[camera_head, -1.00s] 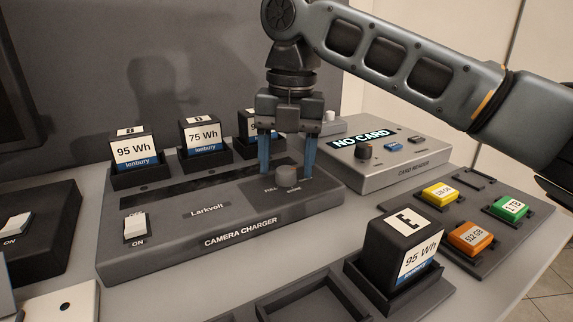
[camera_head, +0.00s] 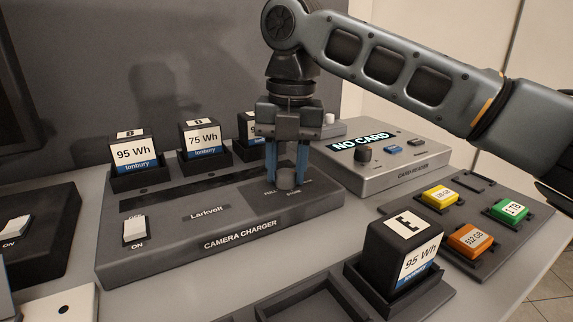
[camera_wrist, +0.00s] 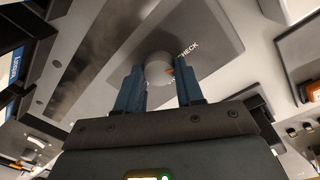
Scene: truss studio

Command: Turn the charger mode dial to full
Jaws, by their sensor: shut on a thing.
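The camera charger (camera_head: 225,225) is a dark grey box on the table, labelled "CAMERA CHARGER" and "Larkvolt". Its mode dial (camera_head: 287,180) is a small round grey knob on the right part of its top panel, with FULL printed to its left. My gripper (camera_head: 287,172) points down over the charger, its blue fingers shut on the dial from both sides. In the wrist view the dial (camera_wrist: 158,68) sits between the two fingertips (camera_wrist: 158,88), beside the word CHECK. The dial's pointer direction is too small to tell.
Batteries stand in the charger's rear slots, such as one marked 95 Wh (camera_head: 134,152). A card reader (camera_head: 375,160) showing NO CARD is close to the right. Battery E (camera_head: 400,250) stands in front, beside a tray of colored cards (camera_head: 460,262). A white switch (camera_head: 136,230) is at the charger's left.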

